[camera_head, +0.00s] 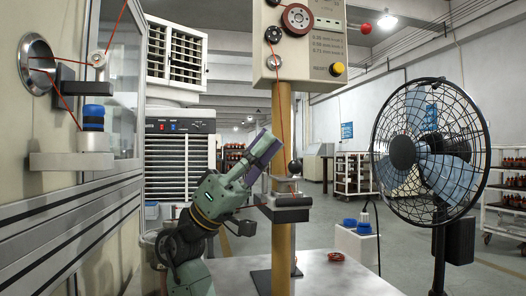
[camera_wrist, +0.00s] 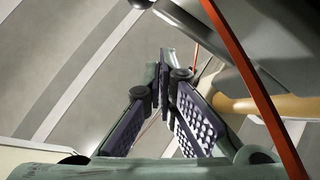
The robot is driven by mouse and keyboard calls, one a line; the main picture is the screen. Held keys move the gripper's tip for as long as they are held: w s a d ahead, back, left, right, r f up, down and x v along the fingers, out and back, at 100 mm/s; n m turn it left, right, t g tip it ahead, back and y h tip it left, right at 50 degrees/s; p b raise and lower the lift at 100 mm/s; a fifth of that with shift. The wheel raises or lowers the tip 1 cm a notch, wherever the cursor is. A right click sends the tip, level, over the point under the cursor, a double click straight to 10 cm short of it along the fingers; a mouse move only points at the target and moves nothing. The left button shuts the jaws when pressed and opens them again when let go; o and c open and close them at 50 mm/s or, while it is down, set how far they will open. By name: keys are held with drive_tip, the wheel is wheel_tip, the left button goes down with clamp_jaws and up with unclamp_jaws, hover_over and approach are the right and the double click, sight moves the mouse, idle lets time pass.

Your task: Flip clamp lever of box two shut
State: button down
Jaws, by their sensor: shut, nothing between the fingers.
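A beige box (camera_head: 297,35) with spools and a yellow button is fixed high on a tan post (camera_head: 281,130). Which box is box two I cannot tell, and I cannot make out a clamp lever clearly. A small dark bracket (camera_head: 285,212) carrying a metal spool (camera_head: 286,186) is on the post below the box. My gripper (camera_head: 266,145) is raised beside the post, under the box and above the bracket, with its fingers tilted up. In the wrist view my gripper (camera_wrist: 164,75) is shut and empty.
A red wire (camera_head: 292,110) hangs from the box past my fingers; it crosses the wrist view (camera_wrist: 262,100) at the right. A black fan (camera_head: 430,150) stands at the right. A panel with a blue spool (camera_head: 93,117) is at the left. A pale tabletop (camera_head: 335,280) lies below.

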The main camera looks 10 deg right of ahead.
wheel_tip(320, 180, up, 10)
drive_tip(key=shift+f, duration=0.25)
idle(0.5)
